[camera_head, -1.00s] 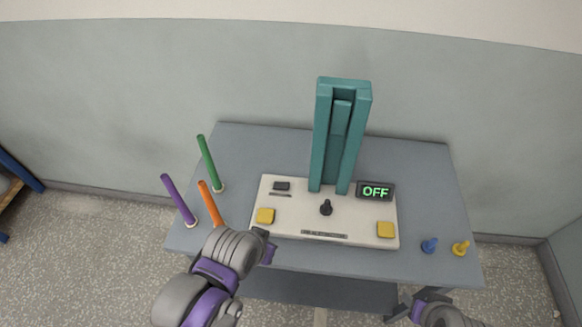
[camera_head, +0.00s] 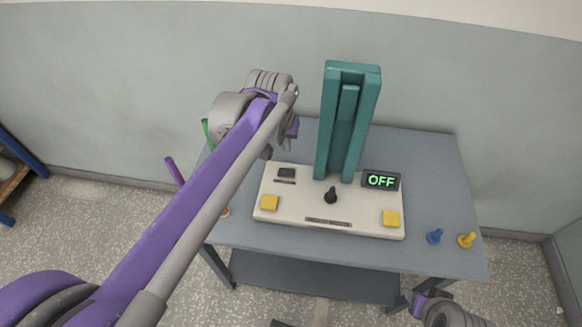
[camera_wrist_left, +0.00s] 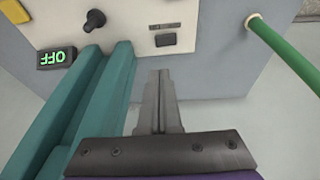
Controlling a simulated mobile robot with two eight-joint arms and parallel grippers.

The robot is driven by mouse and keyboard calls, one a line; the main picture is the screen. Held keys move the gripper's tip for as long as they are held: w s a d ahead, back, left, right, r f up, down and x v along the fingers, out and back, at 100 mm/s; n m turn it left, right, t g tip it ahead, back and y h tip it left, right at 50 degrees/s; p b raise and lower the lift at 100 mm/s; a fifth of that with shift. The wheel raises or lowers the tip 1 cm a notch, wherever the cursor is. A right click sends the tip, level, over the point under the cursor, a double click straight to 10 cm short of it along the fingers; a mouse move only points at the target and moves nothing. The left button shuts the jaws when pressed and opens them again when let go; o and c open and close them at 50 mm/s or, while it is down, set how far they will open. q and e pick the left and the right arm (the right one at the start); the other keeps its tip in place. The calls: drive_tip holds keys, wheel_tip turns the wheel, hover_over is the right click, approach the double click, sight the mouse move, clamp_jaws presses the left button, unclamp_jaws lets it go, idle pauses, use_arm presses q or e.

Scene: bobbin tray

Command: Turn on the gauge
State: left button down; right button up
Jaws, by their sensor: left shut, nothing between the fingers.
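The gauge has a white base (camera_head: 300,210), a teal upright column (camera_head: 347,130) and a display (camera_head: 381,180) reading OFF in green. A small black rectangular button (camera_head: 286,173) is at the base's back left, and a black knob (camera_head: 331,195) is in the middle. My left gripper (camera_head: 267,153) is shut and empty, just behind the black button. In the left wrist view my shut fingers (camera_wrist_left: 160,74) point toward the black button (camera_wrist_left: 166,39), apart from it in the picture; the column is close beside them. My right gripper (camera_head: 421,304) is at the lower right, its jaws unclear.
Yellow pads (camera_head: 269,202) sit on the base's front corners. A green rod (camera_wrist_left: 285,55) and a purple rod (camera_head: 174,171) stand at the table's left, partly hidden by my left arm.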

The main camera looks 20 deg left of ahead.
sight(292, 171)
use_arm(q)
drive_tip(key=shift+w+a+r, duration=0.1)
drive_tip(key=shift+w, duration=0.3)
drive_tip(key=x, duration=0.9)
drive_tip(key=s+b+x, duration=0.1)
drive_tip(key=x, duration=0.4)
drive_tip(key=shift+d, duration=0.25)
